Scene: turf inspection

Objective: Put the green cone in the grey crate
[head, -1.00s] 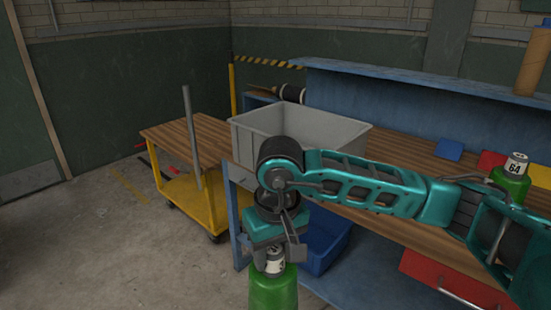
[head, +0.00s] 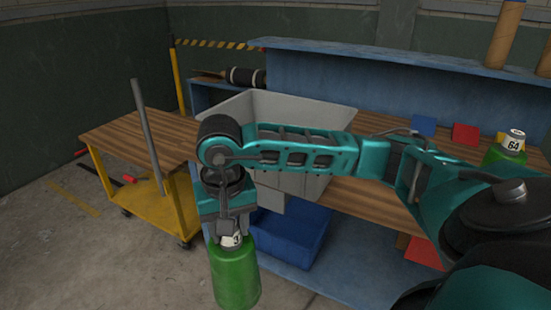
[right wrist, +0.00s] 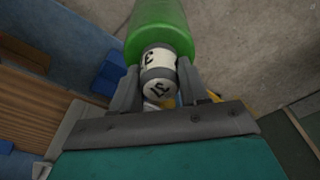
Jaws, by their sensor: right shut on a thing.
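The green cone (head: 236,280) has a rounded, bottle-like green body and a white numbered top. My right gripper (head: 231,228) is shut on that white top, and the body hangs below it in the air. In the right wrist view the fingers (right wrist: 157,82) sit on both sides of the white top, with the green body (right wrist: 160,28) beyond. The open grey crate (head: 312,112) stands at the bench's left end, behind my right arm, which hides part of it. The held cone is in front of and below the crate. My left gripper is not in view.
Another green piece (head: 507,151), marked 64, stands on the wooden bench (head: 370,205) at right, near a red block (head: 465,134) and a blue block (head: 424,126). A blue bin (head: 285,240) is under the bench. A yellow cart (head: 150,205) stands left; floor in front is clear.

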